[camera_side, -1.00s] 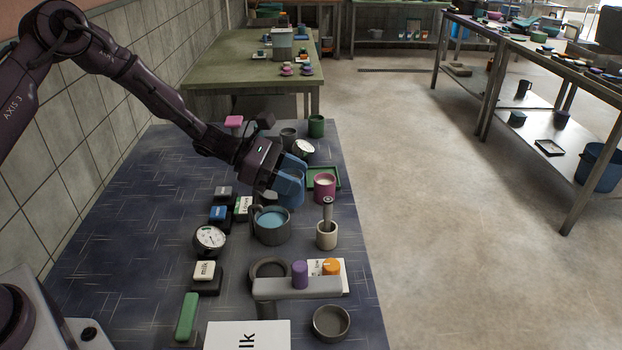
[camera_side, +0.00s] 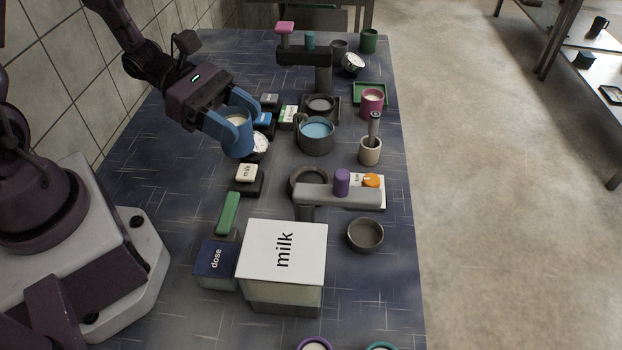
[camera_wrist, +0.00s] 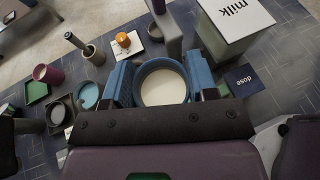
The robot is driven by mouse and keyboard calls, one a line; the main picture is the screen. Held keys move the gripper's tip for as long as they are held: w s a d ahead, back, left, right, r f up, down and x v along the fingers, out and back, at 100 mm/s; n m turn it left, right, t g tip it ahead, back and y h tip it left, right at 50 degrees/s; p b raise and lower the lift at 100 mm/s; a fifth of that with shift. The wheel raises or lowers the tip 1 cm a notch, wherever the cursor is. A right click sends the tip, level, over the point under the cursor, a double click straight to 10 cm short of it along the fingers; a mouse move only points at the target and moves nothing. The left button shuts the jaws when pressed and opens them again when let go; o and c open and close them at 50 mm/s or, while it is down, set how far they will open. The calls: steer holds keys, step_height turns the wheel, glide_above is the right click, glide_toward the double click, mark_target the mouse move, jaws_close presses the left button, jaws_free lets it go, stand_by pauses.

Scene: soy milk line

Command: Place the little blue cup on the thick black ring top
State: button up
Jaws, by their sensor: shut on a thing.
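My gripper (camera_side: 236,124) is shut on the blue cup (camera_side: 238,140), which holds a pale, milky liquid. The cup is held upright or nearly so above the left part of the table, with blue fingers on either side. In the wrist view, the cup (camera_wrist: 136,84) sits between the fingertips, with the pale liquid visible inside. The thick black ring (camera_side: 295,180) lies to the right of and nearer than the cup, partly under a grey bar (camera_side: 325,195) with a purple knob. My gripper is apart from the ring.
A dark pot of blue liquid (camera_side: 317,136) stands right of the cup. A large milk box (camera_side: 283,262) stands in front. A dark bowl (camera_side: 365,235) is at right.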

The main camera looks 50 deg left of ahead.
steer(key=shift+s+d+g, duration=0.15)
steer(key=shift+s+d, duration=0.1)
steer(key=shift+s, duration=0.2)
steer(key=shift+s+d+g, duration=0.15)
steer(key=shift+s+d, duration=0.05)
steer(key=shift+s, duration=0.25)
steer(key=shift+m, duration=0.4)
steer(key=w+d+f, duration=0.1)
steer(key=w+f, duration=0.2)
steer(key=w, duration=0.1)
steer(key=w+d+f, duration=0.1)
steer(key=w+f, duration=0.2)
steer(key=w, duration=0.1)
steer(key=w+d+f, duration=0.1)
steer(key=w+f, duration=0.2)
steer(key=w, duration=0.1)
steer(key=shift+w+d+f, duration=0.15)
steer(key=shift+w, duration=0.25)
steer(key=shift+w+f, duration=0.15)
steer(key=shift+f, duration=1.6)
steer(key=shift+f, duration=0.15)
steer(key=o, duration=1)
